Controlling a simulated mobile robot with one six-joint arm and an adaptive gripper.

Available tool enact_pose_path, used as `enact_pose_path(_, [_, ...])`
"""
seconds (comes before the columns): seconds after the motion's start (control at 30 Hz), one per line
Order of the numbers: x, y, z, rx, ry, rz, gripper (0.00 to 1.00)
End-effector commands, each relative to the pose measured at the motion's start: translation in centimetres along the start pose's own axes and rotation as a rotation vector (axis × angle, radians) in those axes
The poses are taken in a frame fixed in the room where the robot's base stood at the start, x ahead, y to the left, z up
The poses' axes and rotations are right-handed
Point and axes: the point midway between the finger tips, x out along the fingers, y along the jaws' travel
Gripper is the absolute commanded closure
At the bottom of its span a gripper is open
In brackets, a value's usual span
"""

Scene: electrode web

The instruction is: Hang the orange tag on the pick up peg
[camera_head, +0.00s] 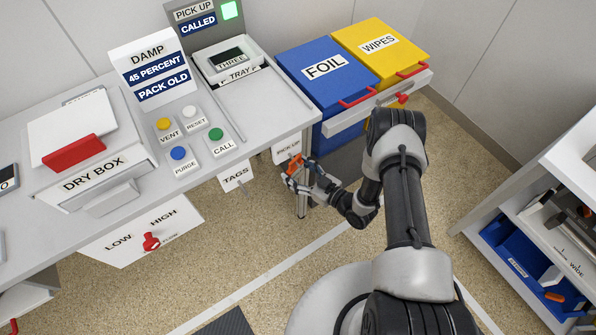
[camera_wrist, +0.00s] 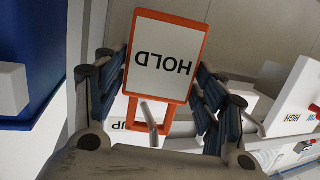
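The orange tag (camera_wrist: 201,60), an orange frame around a white face reading HOLD, is between the fingers of my gripper (camera_wrist: 160,80) in the wrist view. The finger pads meet its two side edges. In the head view the tag (camera_head: 295,163) shows small at my gripper (camera_head: 299,176), just below the PICK UP sign (camera_head: 287,147) at the table's front right corner. In the wrist view a grey metal peg (camera_wrist: 149,122) shows within the tag's open loop. I cannot tell whether the loop rests on the peg.
A TAGS sign (camera_head: 237,176) with a peg hangs on the table front, left of PICK UP. A blue FOIL bin (camera_head: 318,58) and yellow WIPES bin (camera_head: 385,48) stand at the back right. A shelf unit (camera_head: 540,215) is at the right. Floor between is clear.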

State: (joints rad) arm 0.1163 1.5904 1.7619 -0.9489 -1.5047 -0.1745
Motion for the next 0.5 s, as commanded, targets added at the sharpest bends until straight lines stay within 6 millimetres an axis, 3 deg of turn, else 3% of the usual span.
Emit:
enact_pose_path(0.2, [0.00, 0.00, 0.02, 0.000, 0.000, 0.000, 0.19])
enact_pose_path(0.5, [-0.05, -0.01, 0.06, 0.001, -0.001, 0.000, 0.19])
